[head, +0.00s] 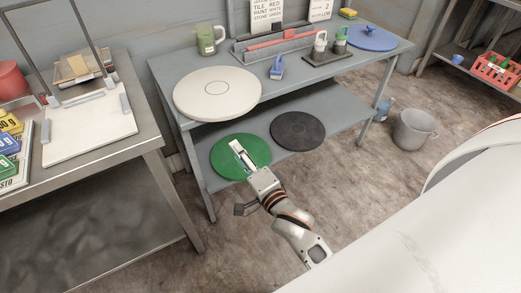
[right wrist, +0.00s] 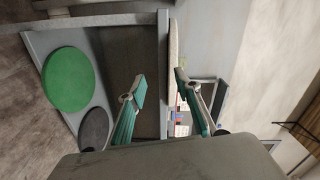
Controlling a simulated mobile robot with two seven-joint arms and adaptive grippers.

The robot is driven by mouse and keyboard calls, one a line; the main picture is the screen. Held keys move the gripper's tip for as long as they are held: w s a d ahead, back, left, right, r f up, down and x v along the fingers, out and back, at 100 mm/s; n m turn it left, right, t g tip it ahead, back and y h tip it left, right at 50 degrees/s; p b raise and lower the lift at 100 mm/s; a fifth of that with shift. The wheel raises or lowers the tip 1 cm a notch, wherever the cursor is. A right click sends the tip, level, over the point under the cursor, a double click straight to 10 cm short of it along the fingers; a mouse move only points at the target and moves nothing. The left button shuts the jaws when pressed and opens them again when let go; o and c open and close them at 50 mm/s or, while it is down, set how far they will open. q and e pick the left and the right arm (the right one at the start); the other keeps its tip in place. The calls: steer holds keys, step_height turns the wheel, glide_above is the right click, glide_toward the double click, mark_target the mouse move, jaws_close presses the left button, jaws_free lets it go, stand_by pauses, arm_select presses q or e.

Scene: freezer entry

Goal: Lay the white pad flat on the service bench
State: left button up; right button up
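The white pad (head: 205,104) is a round disc lying on the top of the grey service bench (head: 300,82), at its left end. Its front rim appears to reach slightly past the bench's front edge. In the right wrist view the white pad (right wrist: 173,45) shows nearly edge-on. My right gripper (head: 238,148) is in front of the bench, below the pad in the head view. In the right wrist view my right gripper (right wrist: 160,84) is open and empty, its fingertips on either side of the line of the bench top and pad rim. My left gripper is out of view.
A green pad (head: 225,160) and a dark pad (head: 298,131) lie on the lower shelf. A green mug (head: 207,42), blue brush (head: 277,68) and blue disc (head: 371,38) stand on the bench. A steel table (head: 125,155) is at left, a bucket (head: 413,130) at right.

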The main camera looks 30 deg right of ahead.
steer(key=s+f+n+g, duration=0.3)
steer(key=s+f+n, duration=0.6)
steer(key=f+n, duration=0.1)
steer(key=shift+f+g+y, duration=0.3)
steer(key=shift+f+y, duration=0.1)
steer(key=shift+f, duration=0.35)
steer(key=s+f+n+g, duration=0.1)
steer(key=s+f+n, duration=0.1)
steer(key=s+n, duration=0.1)
steer(key=s+f+n+g, duration=0.1)
steer(key=s+f+n, duration=0.5)
steer(key=s, duration=0.1)
steer(key=shift+d+g+y, duration=0.2)
steer(key=shift+g+y, duration=0.2)
steer(key=shift+c, duration=0.8)
steer(key=shift+s+n, duration=0.1)
steer(key=shift+n, duration=0.3)
steer(key=c, duration=0.6)
steer(key=shift+w+d+r+n, duration=0.15)
steer(key=shift+w+r+n, duration=0.1)
steer(key=shift+n, duration=0.25)
jaws_close()
steer(key=n+t+h, duration=0.2)
steer(key=n+t, duration=0.5)
steer(key=n, duration=2.4)
glide_toward(236, 114)
steer(key=w+p, duration=0.2)
steer(key=w, duration=0.5)
